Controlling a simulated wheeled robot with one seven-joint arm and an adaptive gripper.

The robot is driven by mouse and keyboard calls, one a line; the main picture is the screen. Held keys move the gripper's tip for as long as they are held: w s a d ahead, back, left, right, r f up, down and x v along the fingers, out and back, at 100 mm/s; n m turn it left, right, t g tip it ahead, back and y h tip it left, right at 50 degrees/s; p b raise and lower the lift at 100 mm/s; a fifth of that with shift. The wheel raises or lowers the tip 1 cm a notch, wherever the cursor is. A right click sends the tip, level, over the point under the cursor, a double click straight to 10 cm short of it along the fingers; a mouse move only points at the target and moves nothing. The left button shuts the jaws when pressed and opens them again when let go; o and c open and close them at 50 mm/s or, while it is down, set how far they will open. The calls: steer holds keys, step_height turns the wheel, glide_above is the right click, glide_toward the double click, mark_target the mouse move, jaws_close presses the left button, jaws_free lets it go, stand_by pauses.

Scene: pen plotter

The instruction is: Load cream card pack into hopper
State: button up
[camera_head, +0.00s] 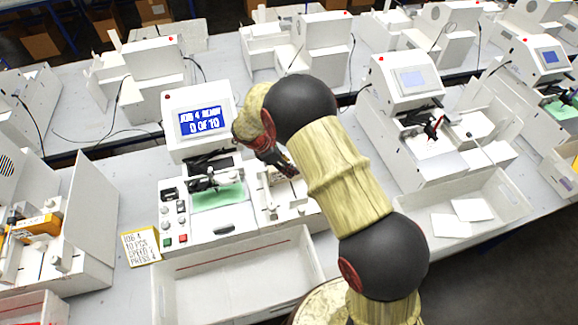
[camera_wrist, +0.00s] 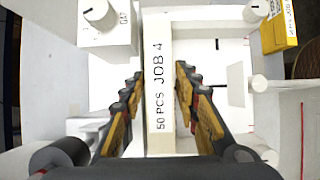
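The cream card pack (camera_wrist: 160,90) is a narrow pale block labelled "50 PCS JOB 4" in the wrist view. It stands between the two fingers of my gripper (camera_wrist: 158,85). A thin gap shows at the left finger; the right finger is very close, and I cannot tell if it touches. The fingers look open around the pack. In the head view my gripper (camera_head: 288,170) is low over the right side of the plotter (camera_head: 195,135), and the pack is not clearly visible there. I cannot make out the pack's seating in the hopper area (camera_head: 290,205).
The plotter screen (camera_head: 200,121) reads "0 OF 10". A white tray (camera_head: 235,285) stands in front. A yellow-edged note (camera_head: 141,247) lies at left. A dial (camera_wrist: 97,12) on a white block is left of the pack in the wrist view. Other machines stand on both sides.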

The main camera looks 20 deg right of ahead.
steer(key=shift+r, duration=0.1)
steer(key=v, duration=1.2)
steer(key=shift+b, duration=0.4)
steer(key=s+d+r+m+t+y, duration=0.1)
steer(key=s+d+r+m+y, duration=0.1)
steer(key=s+r+m, duration=0.5)
steer(key=s+d+r+m+t+y, duration=0.1)
steer(key=s+d+r+m, duration=0.15)
steer(key=s+r, duration=0.6)
steer(key=s+r+m+t+y, duration=0.1)
steer(key=s+r+m, duration=0.1)
steer(key=s, duration=0.3)
steer(key=s+d+r+m+t+y, duration=0.1)
steer(key=s+r+m, duration=0.1)
steer(key=s, duration=0.3)
steer(key=s+r+m+t+y, duration=0.1)
steer(key=s+r+m, duration=0.2)
steer(key=s, duration=0.3)
steer(key=shift+d+m+t, duration=0.25)
steer(key=shift+m+t, duration=0.05)
steer(key=shift+m, duration=0.45)
